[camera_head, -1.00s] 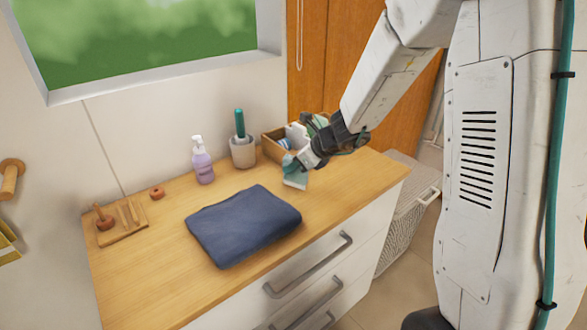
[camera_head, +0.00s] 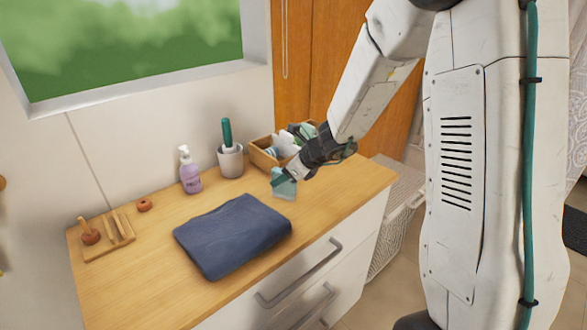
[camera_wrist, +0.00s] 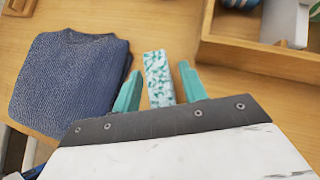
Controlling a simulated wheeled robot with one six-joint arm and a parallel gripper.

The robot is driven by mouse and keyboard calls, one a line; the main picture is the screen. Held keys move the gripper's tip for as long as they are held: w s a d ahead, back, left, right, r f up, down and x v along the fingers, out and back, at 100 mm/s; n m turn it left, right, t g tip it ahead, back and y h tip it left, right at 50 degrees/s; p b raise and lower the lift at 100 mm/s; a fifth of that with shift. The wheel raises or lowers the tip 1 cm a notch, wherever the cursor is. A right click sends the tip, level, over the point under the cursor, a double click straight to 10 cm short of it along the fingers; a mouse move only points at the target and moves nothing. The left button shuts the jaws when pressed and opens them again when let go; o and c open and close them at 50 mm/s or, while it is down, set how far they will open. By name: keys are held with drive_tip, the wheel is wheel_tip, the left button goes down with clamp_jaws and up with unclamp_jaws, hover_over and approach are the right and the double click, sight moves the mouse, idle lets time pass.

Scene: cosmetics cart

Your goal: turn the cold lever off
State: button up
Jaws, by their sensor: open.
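No cold lever shows in either view. My gripper (camera_head: 281,179) is over the right part of the wooden counter, in front of a wooden box. In the wrist view its two teal fingers (camera_wrist: 160,70) are open and apart. A speckled teal and white block (camera_wrist: 158,82) shows between them, with a gap on each side. It also shows as a pale teal patch below my gripper in the head view (camera_head: 285,190). I cannot tell how far the fingers are above the counter.
A woven hamper (camera_head: 392,230) stands right of the drawers.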

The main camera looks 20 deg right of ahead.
drive_tip(key=v, duration=1)
drive_tip(key=s+a+r+n+g+h, duration=0.1)
drive_tip(key=s+a+r+n+g, duration=0.1)
drive_tip(key=s+n, duration=0.9)
drive_tip(key=s+a+r+n+g+h, duration=0.2)
drive_tip(key=s+r+n, duration=0.4)
drive_tip(key=s+n, duration=0.5)
drive_tip(key=s+a+g, duration=0.1)
drive_tip(key=s+a, duration=0.1)
drive_tip(key=shift+s+a+r, duration=0.2)
drive_tip(key=shift+a+r, duration=0.2)
drive_tip(key=s+d+n+h, duration=0.1)
drive_tip(key=s, duration=0.1)
drive_tip(key=s+d+n, duration=0.1)
drive_tip(key=n, duration=0.1)
drive_tip(key=s+d+n+h, duration=0.1)
drive_tip(key=s+n, duration=0.1)
drive_tip(key=shift+s+r+h, duration=0.2)
drive_tip(key=shift+s+h, duration=0.1)
drive_tip(key=shift+s, duration=0.1)
drive_tip(key=shift+c, duration=0.2)
drive_tip(key=shift+s+d+n, duration=0.15)
drive_tip(key=shift+s+n, duration=0.1)
drive_tip(key=shift+n, duration=0.05)
drive_tip(key=c, duration=0.5)
drive_tip(key=shift+s+g, duration=0.1)
drive_tip(key=shift+g, duration=0.2)
clamp_jaws()
